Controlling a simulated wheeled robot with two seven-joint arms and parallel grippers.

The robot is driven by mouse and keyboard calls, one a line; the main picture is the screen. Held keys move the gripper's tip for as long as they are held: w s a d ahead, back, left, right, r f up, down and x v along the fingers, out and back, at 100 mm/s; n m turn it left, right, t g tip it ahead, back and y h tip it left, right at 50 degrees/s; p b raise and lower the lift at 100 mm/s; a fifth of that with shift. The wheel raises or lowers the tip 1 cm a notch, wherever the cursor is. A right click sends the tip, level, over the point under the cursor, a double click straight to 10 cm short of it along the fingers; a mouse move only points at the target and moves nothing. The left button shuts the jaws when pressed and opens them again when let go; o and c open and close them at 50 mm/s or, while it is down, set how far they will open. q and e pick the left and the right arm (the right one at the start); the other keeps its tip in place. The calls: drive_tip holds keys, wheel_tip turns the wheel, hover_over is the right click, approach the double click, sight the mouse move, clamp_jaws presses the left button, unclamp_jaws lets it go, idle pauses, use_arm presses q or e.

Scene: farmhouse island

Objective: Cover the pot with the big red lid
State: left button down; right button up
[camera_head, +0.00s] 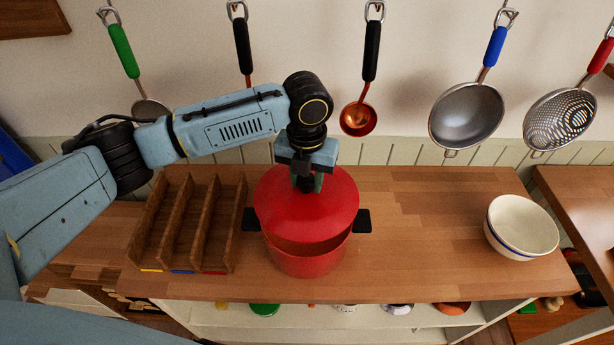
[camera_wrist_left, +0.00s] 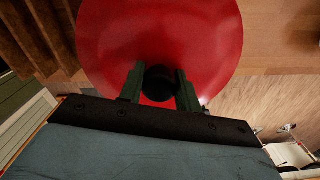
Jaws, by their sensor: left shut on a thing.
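The big red lid (camera_head: 318,212) is over the red pot (camera_head: 305,262) on the wooden island top. A dark gap shows between the lid's near edge and the pot's near rim, so the lid sits a little toward the back or above the rim; I cannot tell which. The pot's black handles (camera_head: 362,220) stick out left and right. My left gripper (camera_head: 306,185) is shut on the lid's black knob, from above. In the left wrist view the fingers (camera_wrist_left: 159,92) flank the dark knob (camera_wrist_left: 158,80) on the red lid (camera_wrist_left: 190,40). My right gripper is not in view.
A wooden divided rack (camera_head: 203,225) stands close to the pot's left. A cream bowl (camera_head: 522,228) is at the right. The counter between pot and bowl is clear. Ladles and strainers (camera_head: 467,115) hang on the wall behind.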

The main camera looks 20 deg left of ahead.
sight(307, 196)
use_arm(q)
drive_tip(key=shift+f, duration=0.5)
drive_tip(key=shift+f+b, duration=0.35)
drive_tip(key=shift+b, duration=0.05)
wheel_tip(307, 196, down, 2)
drive_tip(key=shift+f+b, duration=0.2)
drive_tip(key=shift+b, duration=0.35)
drive_tip(key=shift+f+b, duration=0.3)
drive_tip(key=shift+f, duration=0.5)
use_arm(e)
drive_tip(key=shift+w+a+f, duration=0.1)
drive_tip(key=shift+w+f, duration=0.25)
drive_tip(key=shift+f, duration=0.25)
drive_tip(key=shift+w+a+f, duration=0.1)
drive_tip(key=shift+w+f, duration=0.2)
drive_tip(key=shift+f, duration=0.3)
use_arm(q)
drive_tip(key=shift+f, duration=0.4)
drive_tip(key=shift+f, duration=0.6)
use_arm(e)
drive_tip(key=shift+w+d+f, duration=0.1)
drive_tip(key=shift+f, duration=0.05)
use_arm(q)
drive_tip(key=c, duration=0.9)
unclamp_jaws()
